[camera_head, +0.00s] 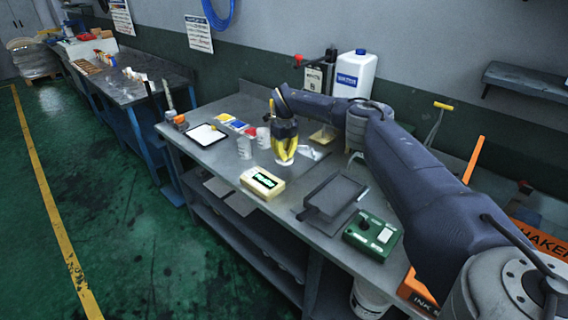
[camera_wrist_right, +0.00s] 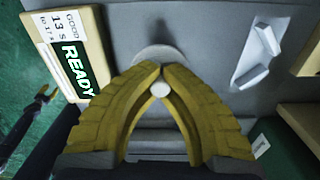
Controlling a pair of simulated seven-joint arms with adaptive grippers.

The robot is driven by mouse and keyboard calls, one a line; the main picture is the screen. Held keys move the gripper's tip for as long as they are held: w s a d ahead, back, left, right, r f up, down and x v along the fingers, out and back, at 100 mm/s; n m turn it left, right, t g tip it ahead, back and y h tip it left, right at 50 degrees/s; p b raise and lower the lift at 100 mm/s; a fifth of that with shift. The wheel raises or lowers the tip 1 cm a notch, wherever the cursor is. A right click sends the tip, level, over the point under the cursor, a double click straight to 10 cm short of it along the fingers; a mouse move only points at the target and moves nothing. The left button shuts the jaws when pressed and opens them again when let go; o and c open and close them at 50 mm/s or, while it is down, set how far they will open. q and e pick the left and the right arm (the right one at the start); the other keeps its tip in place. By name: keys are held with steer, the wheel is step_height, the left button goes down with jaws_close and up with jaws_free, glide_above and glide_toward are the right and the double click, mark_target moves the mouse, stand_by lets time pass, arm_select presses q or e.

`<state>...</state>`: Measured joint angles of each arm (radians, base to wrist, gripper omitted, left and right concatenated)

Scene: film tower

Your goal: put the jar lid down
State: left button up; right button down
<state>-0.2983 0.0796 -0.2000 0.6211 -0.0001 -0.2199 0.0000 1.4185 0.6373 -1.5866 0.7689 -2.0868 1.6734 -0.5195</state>
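My right gripper (camera_head: 284,160) is over the middle of the workbench, pointing down. In the right wrist view its yellow fingers (camera_wrist_right: 160,72) come together at the tips. A small round white knob (camera_wrist_right: 160,90) sits between them, and a pale disc (camera_wrist_right: 155,51) shows just past the tips. They look like parts of the jar lid, held by its knob; the fingers hide most of it. My left gripper does not show in the head view. A small dark shape with a yellow tip (camera_wrist_right: 44,91) at the wrist view's left edge may be it, too small to tell.
A grey tray (camera_head: 335,194) and green device (camera_head: 372,236) are to the right. A white jug (camera_head: 354,74) stands behind.

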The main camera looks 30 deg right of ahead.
mark_target(284, 162)
steer(key=shift+f, duration=1.85)
steer(key=shift+f, duration=0.1)
steer(key=c, duration=2.1)
jaws_free()
steer(key=shift+c, duration=0.2)
steer(key=o, duration=0.5)
steer(key=shift+o, duration=0.2)
step_height(284, 162, up, 12)
steer(key=shift+s+r, duration=0.1)
steer(key=shift+a, duration=0.1)
